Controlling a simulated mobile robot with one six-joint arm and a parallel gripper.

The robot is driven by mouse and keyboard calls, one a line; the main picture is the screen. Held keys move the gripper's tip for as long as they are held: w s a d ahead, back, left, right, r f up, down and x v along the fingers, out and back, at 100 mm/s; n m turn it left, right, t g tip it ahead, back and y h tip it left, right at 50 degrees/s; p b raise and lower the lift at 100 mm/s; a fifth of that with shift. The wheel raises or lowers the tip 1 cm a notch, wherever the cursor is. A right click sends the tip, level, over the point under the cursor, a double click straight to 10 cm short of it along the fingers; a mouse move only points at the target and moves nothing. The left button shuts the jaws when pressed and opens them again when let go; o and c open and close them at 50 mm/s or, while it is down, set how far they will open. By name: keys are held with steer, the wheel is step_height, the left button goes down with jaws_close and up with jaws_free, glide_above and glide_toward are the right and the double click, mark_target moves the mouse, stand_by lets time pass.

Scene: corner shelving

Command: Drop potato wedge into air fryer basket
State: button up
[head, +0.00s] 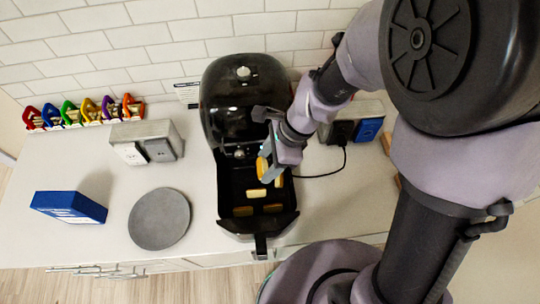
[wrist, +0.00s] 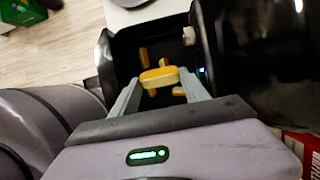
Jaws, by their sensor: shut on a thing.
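The black air fryer (head: 240,85) stands on the counter with its basket (head: 228,192) pulled out toward the front. Several yellow potato wedges lie on the basket floor, one of them near the front (head: 243,211). My gripper (head: 265,170) is over the basket, shut on a potato wedge (head: 262,167). In the wrist view the held wedge (wrist: 159,76) lies crosswise between the two grey fingertips. Other wedges show below it, inside the basket (wrist: 122,52). The held wedge appears above the basket floor; its exact height is hard to tell.
A grey round plate (head: 159,219) and a blue box (head: 69,207) are on the counter left of the basket. A double socket block (head: 146,142) and several coloured clips (head: 83,112) stand along the wall. A black cable (head: 322,174) runs right of the fryer.

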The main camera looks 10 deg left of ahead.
step_height(320, 180, down, 6)
steer(key=b, duration=0.5)
steer(key=shift+a, duration=0.35)
steer(key=shift+s, duration=0.15)
steer(key=o, duration=1.4)
steer(key=p+v, duration=0.5)
steer(key=v, duration=1.2)
steer(key=shift+d+r, duration=0.1)
steer(key=shift+r, duration=0.1)
steer(key=shift+f, duration=0.1)
